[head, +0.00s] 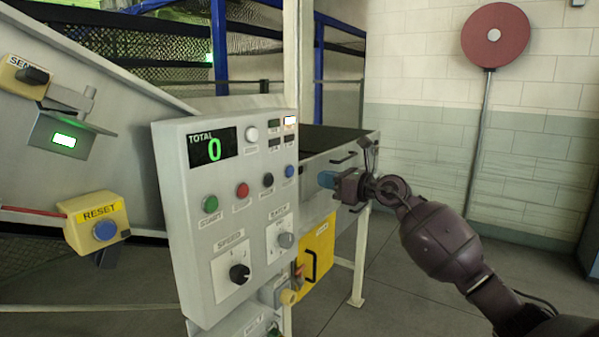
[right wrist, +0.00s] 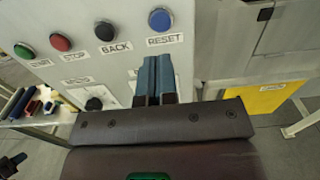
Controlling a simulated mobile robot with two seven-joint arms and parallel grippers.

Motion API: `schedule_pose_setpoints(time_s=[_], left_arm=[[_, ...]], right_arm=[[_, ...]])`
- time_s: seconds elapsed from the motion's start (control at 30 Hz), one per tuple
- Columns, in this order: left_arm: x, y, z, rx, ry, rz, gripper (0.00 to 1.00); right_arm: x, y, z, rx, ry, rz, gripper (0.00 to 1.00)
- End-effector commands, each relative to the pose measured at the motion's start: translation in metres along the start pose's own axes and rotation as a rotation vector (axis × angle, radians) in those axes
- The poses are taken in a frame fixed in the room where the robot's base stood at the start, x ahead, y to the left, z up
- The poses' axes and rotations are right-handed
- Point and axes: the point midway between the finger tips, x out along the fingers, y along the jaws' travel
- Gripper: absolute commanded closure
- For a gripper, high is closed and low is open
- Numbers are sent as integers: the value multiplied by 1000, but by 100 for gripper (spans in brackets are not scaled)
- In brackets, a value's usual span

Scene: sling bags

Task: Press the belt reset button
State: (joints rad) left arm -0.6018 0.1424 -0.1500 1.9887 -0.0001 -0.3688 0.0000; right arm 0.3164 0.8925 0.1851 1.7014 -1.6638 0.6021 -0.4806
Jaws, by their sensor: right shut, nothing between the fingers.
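The grey control panel (head: 225,215) stands in the middle of the head view. Its blue button (head: 289,171) is at the right end of a row with green, red and black buttons. In the right wrist view this blue button (right wrist: 160,20) has a RESET label below it. A yellow box labelled RESET (head: 97,209) at the left carries another blue button (head: 105,231). My right gripper (head: 328,180) is shut and empty, to the right of the panel. In the right wrist view its blue fingers (right wrist: 155,78) point towards the panel's RESET button, just below the label. My left gripper is not in view.
The panel also has knobs (head: 239,274) and a TOTAL display (head: 212,147) showing 0. A red disc (head: 495,36) on a pole stands by the wall. The floor at right is clear.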

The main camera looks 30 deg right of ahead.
Motion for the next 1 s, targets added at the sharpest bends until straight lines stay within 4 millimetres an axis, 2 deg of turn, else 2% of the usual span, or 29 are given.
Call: schedule_pose_setpoints(time_s=[0.3, 0.5, 0.67, 1.0], left_arm=[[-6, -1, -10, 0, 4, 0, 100], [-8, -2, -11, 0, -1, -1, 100], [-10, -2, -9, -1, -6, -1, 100], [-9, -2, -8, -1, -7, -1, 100]], right_arm=[[52, 0, 2, 5, -2, 1, 100], [74, 0, 1, 3, 0, 0, 100], [81, 0, 0, 1, 0, 1, 100], [81, 0, 0, 1, 1, 0, 100]])
